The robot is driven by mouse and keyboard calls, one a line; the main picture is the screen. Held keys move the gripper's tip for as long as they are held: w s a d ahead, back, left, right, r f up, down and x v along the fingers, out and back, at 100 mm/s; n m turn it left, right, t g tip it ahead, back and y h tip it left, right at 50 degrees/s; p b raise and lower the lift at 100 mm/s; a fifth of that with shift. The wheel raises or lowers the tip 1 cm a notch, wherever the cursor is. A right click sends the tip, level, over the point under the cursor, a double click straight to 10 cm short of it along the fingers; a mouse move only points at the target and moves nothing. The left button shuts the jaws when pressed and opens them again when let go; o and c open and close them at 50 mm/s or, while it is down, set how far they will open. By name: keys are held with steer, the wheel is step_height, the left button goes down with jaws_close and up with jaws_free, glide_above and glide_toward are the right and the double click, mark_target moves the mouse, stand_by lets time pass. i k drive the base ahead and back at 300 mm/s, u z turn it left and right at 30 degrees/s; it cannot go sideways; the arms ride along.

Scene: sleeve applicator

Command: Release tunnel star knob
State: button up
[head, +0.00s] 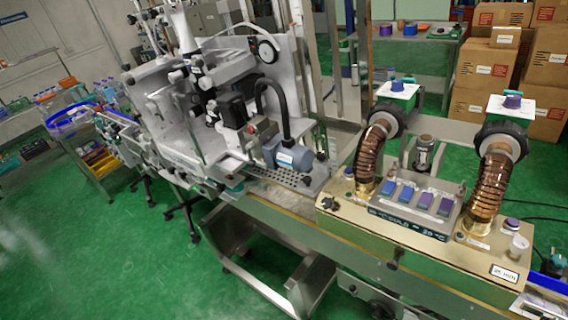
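The tunnel unit (420,240) stands on the right, a tan box with two copper corrugated ducts rising from it. I cannot tell for certain which part is the star knob. My gripper is not in the picture, and nothing is seen touching any knob.
The white sleeve applicator (225,110) stands left of the tunnel on a conveyor (270,195). A panel with blue and purple buttons (415,198) faces forward. Cardboard boxes (490,70) are stacked at the back right. Green floor (120,260) is open at the front left.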

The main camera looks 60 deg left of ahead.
mark_target(327, 204)
steer(key=z, duration=1.1)
steer(key=k, duration=1.1)
steer(key=u, duration=1.7)
steer(key=i, duration=1)
steer(key=z, duration=0.05)
